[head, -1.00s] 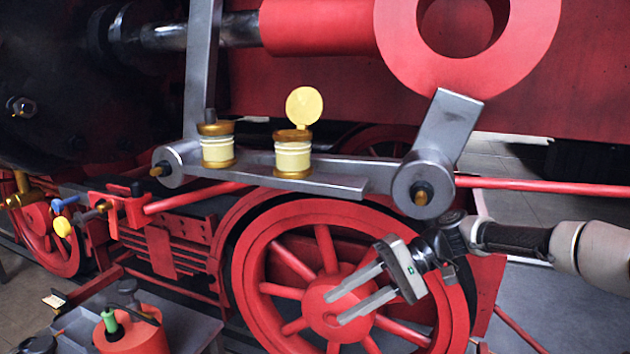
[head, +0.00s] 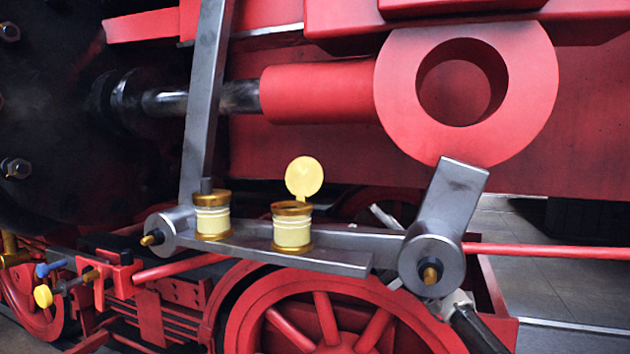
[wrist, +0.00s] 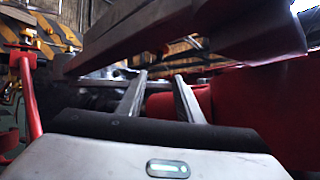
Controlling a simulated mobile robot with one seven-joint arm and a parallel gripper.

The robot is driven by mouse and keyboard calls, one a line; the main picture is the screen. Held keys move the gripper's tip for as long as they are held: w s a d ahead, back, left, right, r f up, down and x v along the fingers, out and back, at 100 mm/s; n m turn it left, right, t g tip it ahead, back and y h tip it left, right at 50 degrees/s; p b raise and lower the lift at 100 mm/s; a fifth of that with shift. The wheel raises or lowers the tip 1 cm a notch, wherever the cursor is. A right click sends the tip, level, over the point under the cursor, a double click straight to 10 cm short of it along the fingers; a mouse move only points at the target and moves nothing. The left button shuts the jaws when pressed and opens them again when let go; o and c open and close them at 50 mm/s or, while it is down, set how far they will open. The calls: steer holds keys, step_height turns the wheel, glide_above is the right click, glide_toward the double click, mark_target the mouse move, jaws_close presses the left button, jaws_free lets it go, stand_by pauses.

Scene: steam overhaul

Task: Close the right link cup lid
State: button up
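The right link cup (head: 292,230) is a cream cup with brass bands on the grey link bar. Its round yellow lid (head: 304,177) stands up, open, at the back of the rim. The left link cup (head: 212,217) has a brass top with a dark knob. My gripper is mostly hidden in the head view, behind the link's right end; light grey pieces, seemingly its fingers, show just above and below the bar there, right of the cup. In the wrist view my gripper (wrist: 160,75) is open, with nothing visible between its fingers. The cup and lid cannot be made out there.
The grey link bar (head: 335,258) ends at a round boss (head: 431,265) on the right, in front of my arm. A red ring (head: 540,85) and red cylinder (head: 315,95) are above. A red spoked wheel (head: 325,320) is below. Space above the lid looks clear.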

mark_target(307, 180)
steer(key=x, duration=1.4)
steer(key=shift+s+a+b, duration=0.15)
steer(key=shift+a+b, duration=0.1)
steer(key=shift+b, duration=0.1)
jaws_close()
